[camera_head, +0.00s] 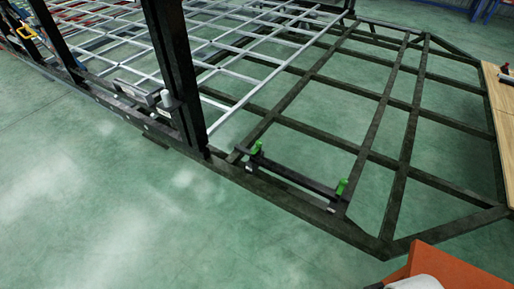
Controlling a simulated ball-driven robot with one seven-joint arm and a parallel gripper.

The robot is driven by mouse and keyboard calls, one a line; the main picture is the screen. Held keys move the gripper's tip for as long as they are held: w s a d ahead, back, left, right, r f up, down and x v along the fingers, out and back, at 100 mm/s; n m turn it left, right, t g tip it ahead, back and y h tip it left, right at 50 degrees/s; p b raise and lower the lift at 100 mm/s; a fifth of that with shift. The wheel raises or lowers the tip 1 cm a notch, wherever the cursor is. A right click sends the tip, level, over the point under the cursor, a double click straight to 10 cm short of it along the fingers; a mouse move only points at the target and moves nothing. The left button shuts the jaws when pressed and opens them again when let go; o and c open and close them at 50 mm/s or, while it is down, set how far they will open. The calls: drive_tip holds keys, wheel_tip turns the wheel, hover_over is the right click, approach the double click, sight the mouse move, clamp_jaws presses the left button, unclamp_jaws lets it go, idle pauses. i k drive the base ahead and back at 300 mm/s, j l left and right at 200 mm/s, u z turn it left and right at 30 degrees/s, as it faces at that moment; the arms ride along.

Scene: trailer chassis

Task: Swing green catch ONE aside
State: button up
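Two green catches stand up from a dark bar on the near side rail of the chassis. The left green catch (256,148) is at the bar's left end. The right green catch (341,187) is at its right end, close to the front of the frame. Both look upright. I cannot read a number on either, so I cannot tell which is ONE. The dark bar (297,178) runs between them along the rail. My gripper is not in view.
The dark chassis frame (387,249) has open gaps over a green floor. Dark posts (178,75) rise at the left, beside a grey-white fitting (167,99). A wooden board (499,110) lies at the right edge. An orange shape (455,265) fills the bottom right. Floor at lower left is clear.

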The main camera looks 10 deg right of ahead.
sight(259, 143)
drive_tip(key=k+j, duration=0.1)
drive_tip(key=j, duration=0.2)
drive_tip(key=j+u, duration=0.15)
drive_tip(key=j, duration=0.2)
drive_tip(key=i+j+u, duration=0.3)
drive_tip(key=i, duration=0.35)
drive_tip(key=i+u, duration=0.25)
drive_tip(key=i, duration=0.35)
drive_tip(key=i+z, duration=0.35)
drive_tip(key=i, duration=0.15)
drive_tip(key=i+j+z, duration=0.35)
drive_tip(key=i, duration=0.2)
drive_tip(key=i+j+z, duration=0.2)
drive_tip(key=i+z, duration=0.15)
drive_tip(key=i, duration=0.15)
drive_tip(key=i+j+z, duration=0.1)
drive_tip(key=i, duration=0.2)
